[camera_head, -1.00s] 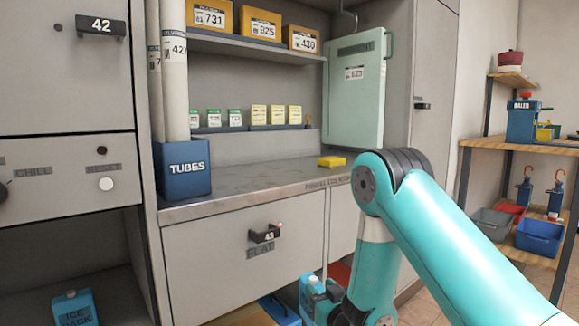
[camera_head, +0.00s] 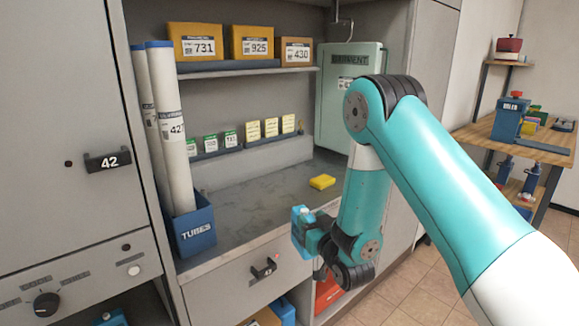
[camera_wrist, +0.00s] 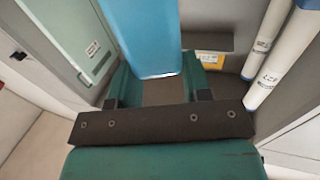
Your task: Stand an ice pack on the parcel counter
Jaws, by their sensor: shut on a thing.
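A blue ice pack (camera_head: 300,216) is held in my gripper (camera_head: 306,230) in the head view, in front of the parcel counter's front edge and near its height. In the wrist view the ice pack (camera_wrist: 142,35) reaches up between the two fingers of my gripper (camera_wrist: 158,90), which is shut on it. My own arm hides part of the counter's right side. The parcel counter (camera_head: 255,205) is a grey worktop with a bare middle.
A yellow block (camera_head: 322,182) lies on the counter. A blue TUBES bin (camera_head: 195,232) with tall tubes stands at its left end. Small cards line the back ledge, and a green cabinet (camera_head: 338,110) hangs at the right. A drawer handle (camera_head: 263,268) juts out below.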

